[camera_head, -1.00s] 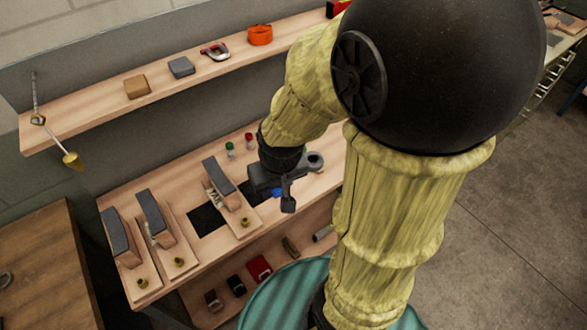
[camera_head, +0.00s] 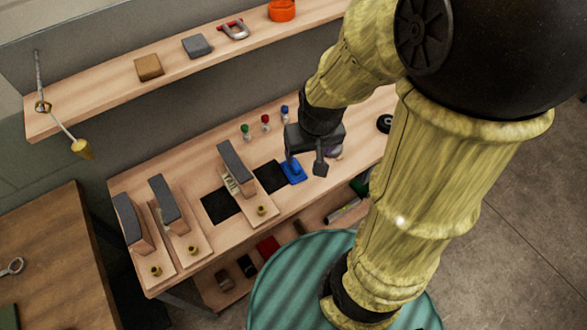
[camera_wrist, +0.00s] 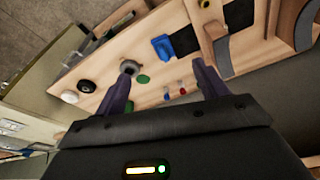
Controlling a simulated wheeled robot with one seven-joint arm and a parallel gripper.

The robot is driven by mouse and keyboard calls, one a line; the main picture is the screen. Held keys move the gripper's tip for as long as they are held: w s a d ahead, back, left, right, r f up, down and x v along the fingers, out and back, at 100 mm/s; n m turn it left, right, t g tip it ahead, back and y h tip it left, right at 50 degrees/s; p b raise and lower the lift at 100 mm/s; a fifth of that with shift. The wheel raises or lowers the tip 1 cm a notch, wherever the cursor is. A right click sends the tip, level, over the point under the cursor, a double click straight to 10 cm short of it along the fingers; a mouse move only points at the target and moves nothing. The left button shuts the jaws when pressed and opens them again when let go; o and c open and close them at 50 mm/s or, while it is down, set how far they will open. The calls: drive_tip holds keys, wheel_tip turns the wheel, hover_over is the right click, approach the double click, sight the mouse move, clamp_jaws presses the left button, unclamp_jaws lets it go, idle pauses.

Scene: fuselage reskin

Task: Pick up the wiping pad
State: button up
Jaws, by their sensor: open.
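A small blue block with a raised grip, which looks like the wiping pad (camera_head: 293,173), lies on the wooden bench beside a black square. It also shows in the wrist view (camera_wrist: 163,47), beyond the fingertips and about midway between them across the picture. My gripper (camera_head: 305,167) is above the bench close to the blue pad, and one finger partly covers the pad in the head view. In the wrist view my gripper (camera_wrist: 163,82) has its two fingers wide apart with nothing between them. I see no contact with the pad.
Wooden stands with grey curved blocks (camera_head: 236,162) stand left of the pad. Small green, red and blue-topped items (camera_head: 265,123) stand behind it. A shelf above (camera_head: 110,90) holds a tan block (camera_head: 149,67), a grey block (camera_head: 198,46) and a clamp. A lower shelf holds small items.

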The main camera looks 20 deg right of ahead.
drive_tip(key=w+f+n+g+b, duration=0.1)
drive_tip(key=w+f, duration=0.2)
drive_tip(key=w, duration=0.4)
drive_tip(key=w+f+n+g+b, duration=0.1)
drive_tip(key=w+f, duration=0.3)
drive_tip(key=w, duration=0.2)
drive_tip(key=shift+w+d+f+g, duration=0.3)
drive_tip(key=shift+w, duration=0.05)
approach(295, 162)
wheel_tip(295, 162, down, 5)
drive_tip(key=shift+f, duration=0.4)
drive_tip(key=shift+a+f+p, duration=0.15)
drive_tip(key=shift+f+p, duration=0.2)
drive_tip(key=shift+f, duration=0.95)
drive_tip(key=shift+a+f+p, duration=0.1)
drive_tip(key=shift+f+p, duration=0.25)
drive_tip(key=shift+f, duration=0.95)
